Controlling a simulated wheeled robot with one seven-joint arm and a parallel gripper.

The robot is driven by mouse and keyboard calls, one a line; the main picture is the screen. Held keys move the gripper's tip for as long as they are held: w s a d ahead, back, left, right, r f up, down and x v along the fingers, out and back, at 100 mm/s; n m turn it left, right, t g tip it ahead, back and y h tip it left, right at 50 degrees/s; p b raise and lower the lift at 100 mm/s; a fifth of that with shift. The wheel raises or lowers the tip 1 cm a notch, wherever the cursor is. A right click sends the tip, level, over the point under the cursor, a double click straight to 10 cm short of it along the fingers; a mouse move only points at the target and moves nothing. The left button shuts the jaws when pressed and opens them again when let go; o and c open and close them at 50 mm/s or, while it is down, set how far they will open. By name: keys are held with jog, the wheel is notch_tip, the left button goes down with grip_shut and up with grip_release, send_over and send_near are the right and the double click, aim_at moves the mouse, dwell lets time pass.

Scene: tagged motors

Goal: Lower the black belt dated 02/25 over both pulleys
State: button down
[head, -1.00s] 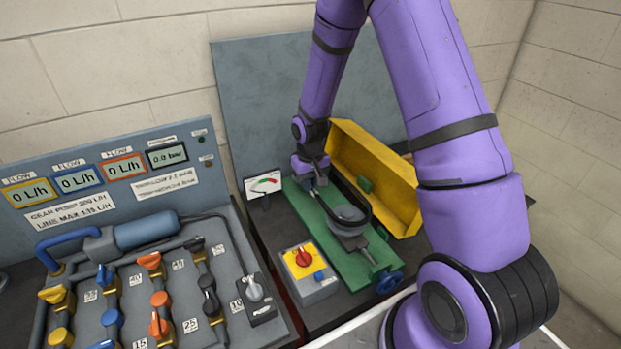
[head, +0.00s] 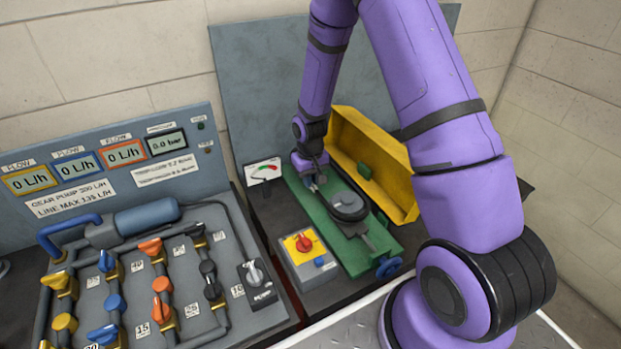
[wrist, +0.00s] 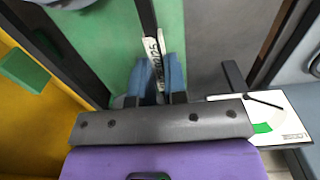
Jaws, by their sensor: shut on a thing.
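My gripper (head: 315,184) is shut on the black belt (wrist: 148,18) at its far end, low over the green base (head: 310,207). In the wrist view the blue fingertips (wrist: 158,82) pinch the belt beside a white tag (wrist: 154,52) reading 02/25. The belt runs away from the fingers toward the grey round pulley (head: 347,202). A dark band shows around that pulley's near side; I cannot tell whether it is seated in the groove. The other pulley is hidden by my gripper.
The open yellow guard (head: 375,165) stands along the right of the base. A gauge (head: 263,170) is close left of my gripper. A switch box (head: 306,258) is at front left, a blue handwheel (head: 389,267) at the near end. The valve panel (head: 150,285) is further left.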

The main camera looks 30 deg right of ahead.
jog(key=c, duration=1.1)
grip_release()
jog(key=s+r+t, duration=0.1)
jog(key=s+r, duration=0.1)
jog(key=r, duration=1)
jog(key=s+r, duration=0.3)
jog(key=r, duration=0.8)
jog(key=s+r+t, duration=0.1)
jog(key=s+r, duration=0.4)
jog(key=s, duration=0.3)
jog(key=s+a+r+t, duration=0.1)
jog(key=s+r, duration=0.5)
jog(key=s, duration=0.2)
jog(key=s+a+r+t, duration=0.1)
jog(key=s+r+t, duration=0.1)
jog(key=s+r, duration=0.4)
jog(key=shift+s+a+r, duration=0.1)
jog(key=shift+s+r, duration=0.05)
jog(key=shift+s, duration=0.55)
jog(key=shift+s+a+r, duration=0.1)
jog(key=shift+s, duration=0.55)
